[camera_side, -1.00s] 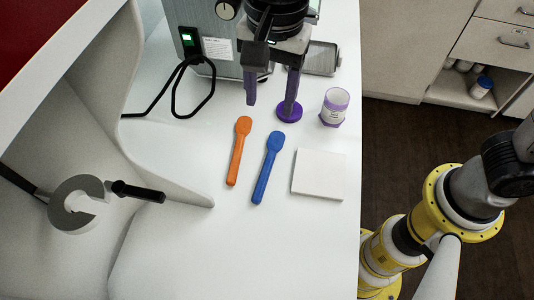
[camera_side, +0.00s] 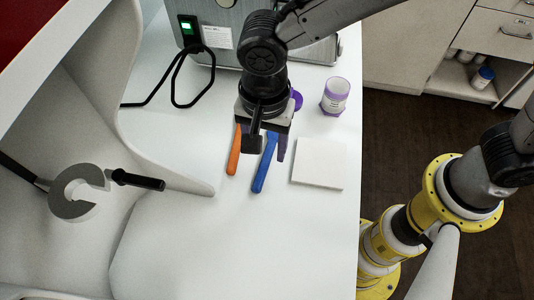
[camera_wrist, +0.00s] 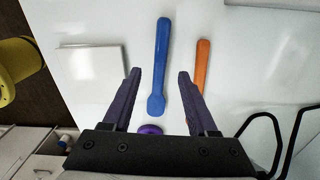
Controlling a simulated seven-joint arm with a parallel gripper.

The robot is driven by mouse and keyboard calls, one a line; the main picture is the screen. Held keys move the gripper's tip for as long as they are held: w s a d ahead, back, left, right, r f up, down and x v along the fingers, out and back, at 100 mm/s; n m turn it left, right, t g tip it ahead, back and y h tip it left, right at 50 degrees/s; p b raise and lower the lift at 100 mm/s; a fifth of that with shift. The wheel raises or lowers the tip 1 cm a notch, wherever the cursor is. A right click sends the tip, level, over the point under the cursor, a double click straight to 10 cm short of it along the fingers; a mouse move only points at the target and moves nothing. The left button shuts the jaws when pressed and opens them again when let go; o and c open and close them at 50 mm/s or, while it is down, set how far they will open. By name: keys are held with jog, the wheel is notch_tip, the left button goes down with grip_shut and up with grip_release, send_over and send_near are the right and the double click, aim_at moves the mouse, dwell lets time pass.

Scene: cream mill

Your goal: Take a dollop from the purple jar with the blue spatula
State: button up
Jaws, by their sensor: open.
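The blue spatula (camera_side: 265,163) lies flat on the white table, its upper part hidden by my gripper in the side view. The wrist view shows the whole blue spatula (camera_wrist: 162,60), with its wide end toward my wrist. My gripper (camera_wrist: 158,76) is open and empty, and its fingers show on either side of the blue spatula. In the side view my gripper (camera_side: 268,150) hangs over the spatulas; its exact height I cannot tell. The purple jar (camera_side: 335,97) stands upright and uncovered to the right. A purple lid (camera_side: 298,100) lies on the table, partly hidden behind my gripper.
An orange spatula (camera_side: 234,160) lies just left of the blue one. A white square plate (camera_side: 318,164) lies to the right. A grey machine (camera_side: 222,60) with black cables stands behind. A white curved wall (camera_side: 150,150) rises on the left. The front of the table is clear.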

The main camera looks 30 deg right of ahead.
aim_at(265, 162)
notch_tip(265, 162, down, 3)
jog(key=shift+a+f, duration=0.1)
jog(key=shift+f, duration=0.05)
grip_shut()
dwell(0.4)
